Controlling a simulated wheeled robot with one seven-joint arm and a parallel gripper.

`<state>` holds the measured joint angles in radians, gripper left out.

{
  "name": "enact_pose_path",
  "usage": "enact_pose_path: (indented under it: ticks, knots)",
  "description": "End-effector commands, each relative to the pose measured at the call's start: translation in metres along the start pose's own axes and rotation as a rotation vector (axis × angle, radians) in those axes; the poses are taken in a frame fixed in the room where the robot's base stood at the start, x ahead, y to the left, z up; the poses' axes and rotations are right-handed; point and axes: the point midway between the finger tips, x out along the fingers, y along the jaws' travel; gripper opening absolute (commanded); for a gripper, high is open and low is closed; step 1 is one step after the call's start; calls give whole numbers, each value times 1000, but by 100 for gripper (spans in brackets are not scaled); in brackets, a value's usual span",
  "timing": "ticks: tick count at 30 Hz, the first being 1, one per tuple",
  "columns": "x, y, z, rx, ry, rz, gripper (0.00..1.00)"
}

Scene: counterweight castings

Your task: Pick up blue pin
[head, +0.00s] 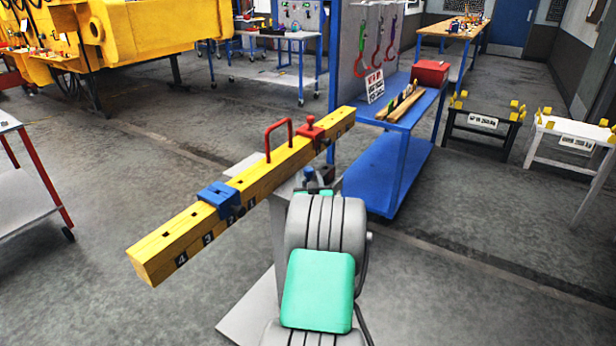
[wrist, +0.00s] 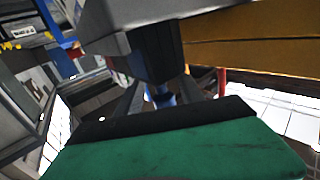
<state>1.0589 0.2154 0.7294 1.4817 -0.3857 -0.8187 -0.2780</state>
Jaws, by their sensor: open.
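A yellow beam (head: 180,232) with numbered holes lies across a grey stand, with a blue slider block (head: 218,195), a red slider block (head: 311,128) and a red handle on it. A small blue knob-topped piece (head: 309,174), which looks like the blue pin, is beside the beam, just beyond my gripper (head: 314,190). In the wrist view the blue pin (wrist: 162,95) shows between the fingers of my gripper (wrist: 165,100), partly hidden by a dark part above it. My gripper is open; I cannot tell whether it touches the pin.
A blue cart (head: 385,165) with a red box (head: 430,72) stands behind the beam. Black (head: 483,125) and white (head: 572,130) trestles stand at right. A grey cart (head: 25,185) is at left. The floor between is clear.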

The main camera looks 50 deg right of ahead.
Motion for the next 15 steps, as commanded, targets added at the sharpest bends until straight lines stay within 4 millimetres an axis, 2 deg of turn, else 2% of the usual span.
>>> enact_pose_path:
  ticks: [3,15]
  knots:
    - [-1,-2,0,0,0,-2,44]
    - [-1,-2,0,0,-1,-2,11]
